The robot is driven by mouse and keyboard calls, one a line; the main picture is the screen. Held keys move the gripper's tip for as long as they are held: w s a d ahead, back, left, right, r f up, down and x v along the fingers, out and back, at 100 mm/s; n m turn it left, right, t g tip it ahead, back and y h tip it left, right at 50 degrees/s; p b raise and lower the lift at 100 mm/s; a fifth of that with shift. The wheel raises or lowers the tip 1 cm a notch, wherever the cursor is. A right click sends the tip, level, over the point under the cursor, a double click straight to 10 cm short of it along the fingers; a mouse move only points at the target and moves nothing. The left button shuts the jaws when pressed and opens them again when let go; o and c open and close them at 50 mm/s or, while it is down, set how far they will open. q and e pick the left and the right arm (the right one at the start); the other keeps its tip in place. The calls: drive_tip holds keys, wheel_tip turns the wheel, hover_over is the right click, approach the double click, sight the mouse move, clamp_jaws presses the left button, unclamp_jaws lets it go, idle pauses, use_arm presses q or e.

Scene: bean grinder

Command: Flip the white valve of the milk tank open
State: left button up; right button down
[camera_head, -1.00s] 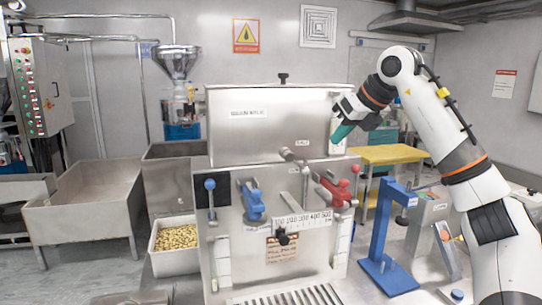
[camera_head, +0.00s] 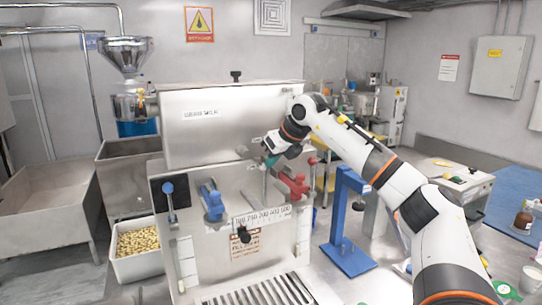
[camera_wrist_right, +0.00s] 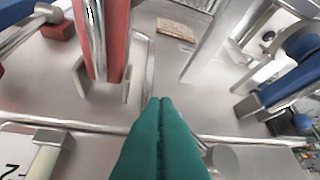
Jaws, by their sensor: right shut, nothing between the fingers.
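The milk tank (camera_head: 228,122) is the large steel box on top of the machine. A pale valve handle on a metal fitting (camera_wrist_right: 45,155) shows at the lower left of the right wrist view, beside a white label. In the head view the valve area is largely covered by my right gripper (camera_head: 268,162). That gripper has teal fingers, shut and empty, at the machine's front just below the tank. In the wrist view the fingertips (camera_wrist_right: 162,100) are apart from the pale handle. My left gripper is out of view.
A red lever (camera_head: 293,184) is close below the right gripper. A blue lever (camera_head: 212,200) and a blue-knobbed lever (camera_head: 169,195) are further left. A blue stand (camera_head: 344,225) stands right of the machine. A bean bin (camera_head: 137,248) is at left.

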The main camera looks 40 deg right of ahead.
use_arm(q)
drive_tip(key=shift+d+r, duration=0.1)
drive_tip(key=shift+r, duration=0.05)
use_arm(e)
drive_tip(key=shift+w+f, duration=0.15)
drive_tip(key=shift+w, duration=0.2)
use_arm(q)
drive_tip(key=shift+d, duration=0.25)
use_arm(e)
drive_tip(key=shift+f, duration=0.1)
